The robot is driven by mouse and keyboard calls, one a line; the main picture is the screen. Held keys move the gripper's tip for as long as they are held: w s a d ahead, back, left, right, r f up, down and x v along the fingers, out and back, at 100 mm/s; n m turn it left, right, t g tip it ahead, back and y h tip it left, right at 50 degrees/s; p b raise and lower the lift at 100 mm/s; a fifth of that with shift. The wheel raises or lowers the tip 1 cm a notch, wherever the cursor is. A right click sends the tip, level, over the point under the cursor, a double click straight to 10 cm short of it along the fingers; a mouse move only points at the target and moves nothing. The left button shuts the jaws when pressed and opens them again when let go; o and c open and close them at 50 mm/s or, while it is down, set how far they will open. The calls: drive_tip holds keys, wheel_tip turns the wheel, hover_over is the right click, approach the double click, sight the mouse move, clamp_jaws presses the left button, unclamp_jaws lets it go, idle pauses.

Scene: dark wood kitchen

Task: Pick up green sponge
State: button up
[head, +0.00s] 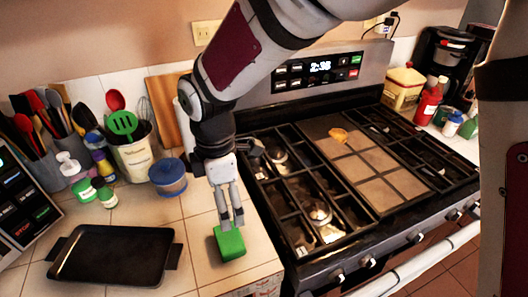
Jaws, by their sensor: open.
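The green sponge (229,243) lies on the tiled counter near its front right corner, beside the stove. My gripper (232,226) points down just above the sponge, with its fingertips at the sponge's upper edge. The gripper is open. I cannot tell from this view whether the fingertips touch the sponge.
A black tray (115,258) lies to the left on the counter (200,275). The stove (330,185) is close on the right, with an orange item (339,135) on top.

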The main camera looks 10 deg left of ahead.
hover_over(229, 237)
drive_tip(key=f, duration=0.9)
drive_tip(key=shift+w+p, duration=0.2)
drive_tip(key=shift+p, duration=0.15)
drive_tip(key=shift+s+f+p, duration=0.15)
drive_tip(key=shift+f+p, duration=0.15)
drive_tip(key=shift+f, duration=1.05)
drive_tip(key=shift+s+f+p, duration=0.1)
drive_tip(key=shift+f+p, duration=0.2)
drive_tip(key=shift+f, duration=1.05)
drive_tip(key=c, duration=0.9)
